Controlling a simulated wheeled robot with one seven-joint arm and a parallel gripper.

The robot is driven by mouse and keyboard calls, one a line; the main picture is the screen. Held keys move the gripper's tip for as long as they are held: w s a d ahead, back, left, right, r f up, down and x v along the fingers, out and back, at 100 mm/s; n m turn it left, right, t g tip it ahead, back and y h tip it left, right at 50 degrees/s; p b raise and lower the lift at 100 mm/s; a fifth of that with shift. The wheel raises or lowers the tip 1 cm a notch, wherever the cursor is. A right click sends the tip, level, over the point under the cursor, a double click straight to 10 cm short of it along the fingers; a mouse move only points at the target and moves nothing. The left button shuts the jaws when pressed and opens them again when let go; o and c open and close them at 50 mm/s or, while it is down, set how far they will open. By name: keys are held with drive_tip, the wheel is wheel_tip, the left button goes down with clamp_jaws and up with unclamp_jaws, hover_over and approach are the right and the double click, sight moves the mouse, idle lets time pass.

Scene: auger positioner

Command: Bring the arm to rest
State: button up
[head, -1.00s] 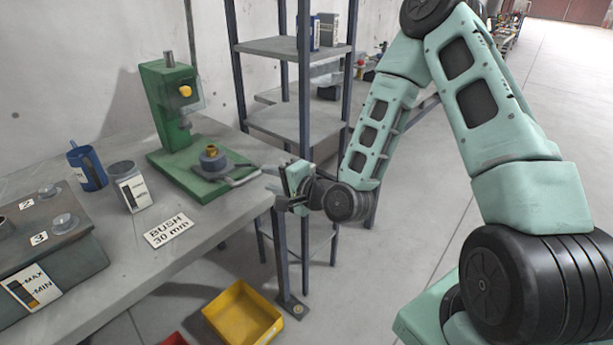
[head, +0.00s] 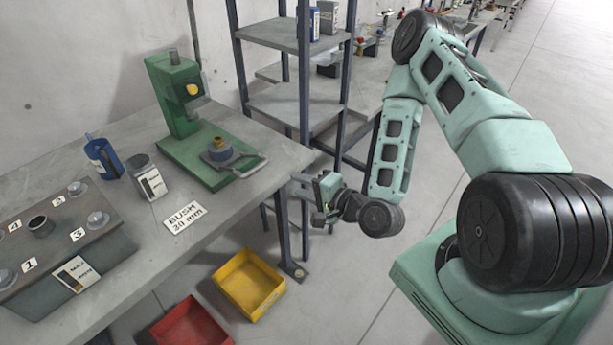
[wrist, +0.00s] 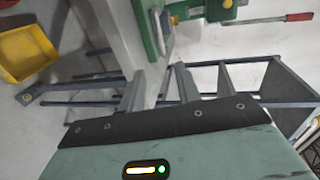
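My arm reaches forward from the right in the head view, bent at the elbow. My gripper (head: 308,198) hangs past the right edge of the workbench (head: 228,212), apart from it. In the wrist view the two fingers of my gripper (wrist: 160,80) stand apart with nothing held between them. The green press (head: 188,110) stands on the bench to the left of my gripper, with a grey part and brass bush (head: 218,150) on its base. A bar handle sticks out from the base toward my gripper.
A grey shelf rack (head: 290,100) stands just behind my gripper. A yellow bin (head: 248,284) and a red bin (head: 190,325) lie on the floor below. Floor right of my arm is clear.

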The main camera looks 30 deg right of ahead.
drive_tip(key=shift+s+d+r+p, duration=0.15)
drive_tip(key=shift+s+p, duration=0.15)
drive_tip(key=shift+s, duration=0.25)
drive_tip(key=a+r+n+g+b, duration=0.1)
drive_tip(key=a+n+g+b, duration=0.2)
drive_tip(key=a+n+g, duration=0.9)
drive_tip(key=s+a+r+n+g+h+b, duration=0.1)
drive_tip(key=s+r+n, duration=0.4)
drive_tip(key=s, duration=0.5)
drive_tip(key=s+a+r+n+g+h+b, duration=0.1)
drive_tip(key=s+r+n+h, duration=0.2)
drive_tip(key=s+r+n, duration=0.2)
drive_tip(key=s+r, duration=0.3)
drive_tip(key=s, duration=0.2)
drive_tip(key=shift+s+r+g, duration=0.25)
drive_tip(key=shift+s+g, duration=0.05)
drive_tip(key=shift+g, duration=0.1)
